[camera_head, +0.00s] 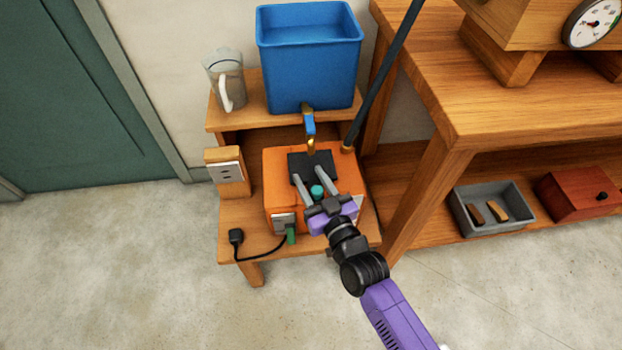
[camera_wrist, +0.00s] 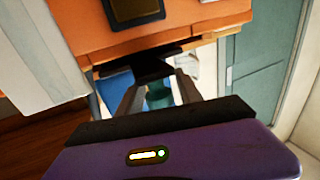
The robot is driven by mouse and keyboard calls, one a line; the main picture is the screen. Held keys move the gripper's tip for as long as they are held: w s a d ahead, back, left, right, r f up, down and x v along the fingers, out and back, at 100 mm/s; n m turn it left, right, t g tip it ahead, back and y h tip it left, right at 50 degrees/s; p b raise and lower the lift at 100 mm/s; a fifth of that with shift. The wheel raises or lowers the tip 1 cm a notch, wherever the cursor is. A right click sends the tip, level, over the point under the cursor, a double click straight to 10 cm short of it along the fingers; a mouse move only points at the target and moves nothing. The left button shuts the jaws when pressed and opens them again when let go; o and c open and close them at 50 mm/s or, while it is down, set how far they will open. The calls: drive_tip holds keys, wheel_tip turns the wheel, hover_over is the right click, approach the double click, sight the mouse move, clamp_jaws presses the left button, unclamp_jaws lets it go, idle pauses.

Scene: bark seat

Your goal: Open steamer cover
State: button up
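The steamer appears to be the orange box (camera_head: 283,178) on the lower wooden shelf. It has a dark plate (camera_head: 306,158) on top, and a brass valve with a blue lever (camera_head: 309,125) rises behind it. My gripper (camera_head: 308,174) is over the box top, with its two grey fingers spread apart. A teal knob-like piece (camera_head: 317,191) lies between the fingers in the head view. A teal shape (camera_wrist: 159,97) also shows between them in the wrist view. I cannot tell whether the fingers touch anything. The cover's edge is not clear, and my wrist hides the front right of the box.
A blue tub (camera_head: 309,70) and a clear jug (camera_head: 224,80) stand on the upper shelf. A socket block (camera_head: 229,173) and a black plug (camera_head: 236,238) are at left. A dark pole (camera_head: 383,75) and a wooden bench (camera_head: 480,110) are close at right. The front floor is clear.

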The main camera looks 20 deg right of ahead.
clamp_jaws()
idle(1.2)
